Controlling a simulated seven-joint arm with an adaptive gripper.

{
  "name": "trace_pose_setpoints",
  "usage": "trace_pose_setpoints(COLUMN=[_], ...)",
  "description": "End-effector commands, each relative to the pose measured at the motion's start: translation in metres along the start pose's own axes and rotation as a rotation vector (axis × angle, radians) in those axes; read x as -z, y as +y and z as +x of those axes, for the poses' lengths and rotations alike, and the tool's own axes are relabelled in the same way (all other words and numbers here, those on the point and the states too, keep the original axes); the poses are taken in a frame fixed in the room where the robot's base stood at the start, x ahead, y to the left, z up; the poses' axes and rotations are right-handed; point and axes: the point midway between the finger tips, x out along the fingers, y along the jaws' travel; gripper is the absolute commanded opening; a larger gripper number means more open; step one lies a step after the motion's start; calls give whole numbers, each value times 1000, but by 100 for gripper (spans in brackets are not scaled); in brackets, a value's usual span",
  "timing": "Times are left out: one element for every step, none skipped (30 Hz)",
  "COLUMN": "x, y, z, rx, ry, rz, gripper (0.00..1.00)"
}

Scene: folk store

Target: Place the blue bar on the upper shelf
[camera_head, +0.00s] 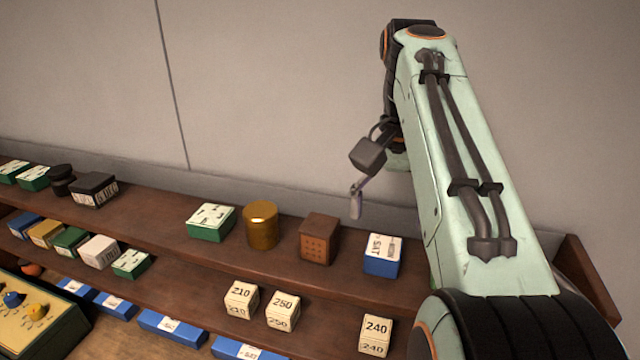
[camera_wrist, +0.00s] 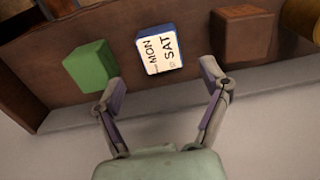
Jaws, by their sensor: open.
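Several long blue bars with white labels, one of them this blue bar (camera_head: 172,328), lie in a row at the lowest level in the head view. I cannot tell which one the task names. The upper shelf (camera_head: 160,208) runs along the wall and holds a blue-sided box with a white top (camera_head: 383,255). This box also shows in the wrist view (camera_wrist: 160,52), ahead between my fingers and apart from them. My gripper (camera_wrist: 165,82) is open and empty, above the upper shelf near the wall. My arm hides part of the shelf's right end.
On the upper shelf, a brown box (camera_head: 319,238), a gold cylinder (camera_head: 261,225) and a green-sided box (camera_head: 211,221) stand left of the blue-sided box. A green block (camera_wrist: 91,66) shows in the wrist view. Numbered cream cubes (camera_head: 282,309) stand on the shelf below.

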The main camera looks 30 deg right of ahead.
Motion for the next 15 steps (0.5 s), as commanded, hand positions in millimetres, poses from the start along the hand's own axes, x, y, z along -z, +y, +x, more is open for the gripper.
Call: trace_pose_setpoints(x=[1, 0, 0, 0, 0, 0, -1, -2, -6, -10, -15, -24, -32, -42, -57], y=[0, 0, 0, 0, 0, 0, 0, -1, -3, -6, -8, -13, -17, -22, -27], z=[-5, -8, -10, -12, -13, -14, -14, -13, -11, -8, -5, 2, 8, 15, 27], rx=[0, 0, 0, 0, 0, 0, 0, 0, -1, -1, -1, -1, -1, 0, 1], ry=[1, 0, 0, 1, 0, -1, -1, -2, -2, -3, -4, -5, -5, -6, -7], rz=[0, 0, 0, 0, 0, -1, -3, -9, -24, -43, -66, -107, -144, -188, -250], gripper=[76, 76, 76, 76, 76, 76, 76, 76, 76, 76, 76, 76, 76, 76, 76])
